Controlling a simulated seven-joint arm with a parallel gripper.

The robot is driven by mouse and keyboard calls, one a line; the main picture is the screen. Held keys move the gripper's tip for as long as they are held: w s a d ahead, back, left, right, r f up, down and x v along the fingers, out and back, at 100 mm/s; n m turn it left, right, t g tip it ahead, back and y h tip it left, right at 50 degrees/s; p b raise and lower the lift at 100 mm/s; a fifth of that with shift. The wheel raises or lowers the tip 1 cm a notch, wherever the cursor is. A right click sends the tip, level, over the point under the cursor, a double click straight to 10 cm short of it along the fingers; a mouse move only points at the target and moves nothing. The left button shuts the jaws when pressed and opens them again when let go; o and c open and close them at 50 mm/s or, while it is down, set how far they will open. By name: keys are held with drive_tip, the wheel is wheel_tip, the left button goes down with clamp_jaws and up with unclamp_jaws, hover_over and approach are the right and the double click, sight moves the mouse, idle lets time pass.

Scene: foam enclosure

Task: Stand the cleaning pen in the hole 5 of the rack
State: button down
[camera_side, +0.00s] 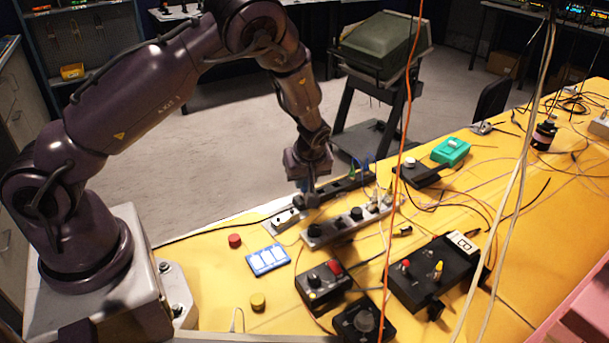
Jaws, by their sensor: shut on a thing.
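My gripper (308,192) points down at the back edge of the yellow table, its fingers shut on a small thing. That thing is mostly hidden by the fingers and too small to make out; I take it to be the cleaning pen, as no other pen shows clearly. A grey bar with several round dark fittings (348,224) lies just in front and to the right of the gripper. I cannot tell whether this bar is the rack, and no hole numbers are readable. A pale strip (287,217) lies just left of the fingertips; I cannot tell whether they touch it.
A blue-and-white block (267,260), a red button (235,240) and a yellow button (258,301) lie at the front left. Black control boxes (437,272) stand at the right. An orange cable (399,150) and pale cables (519,170) hang in front. Bare table shows at the left.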

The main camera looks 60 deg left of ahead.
drive_tip(key=shift+f, duration=0.45)
drive_tip(key=c, duration=1)
unclamp_jaws()
drive_tip(key=shift+o, duration=0.2)
drive_tip(key=v, duration=1.3)
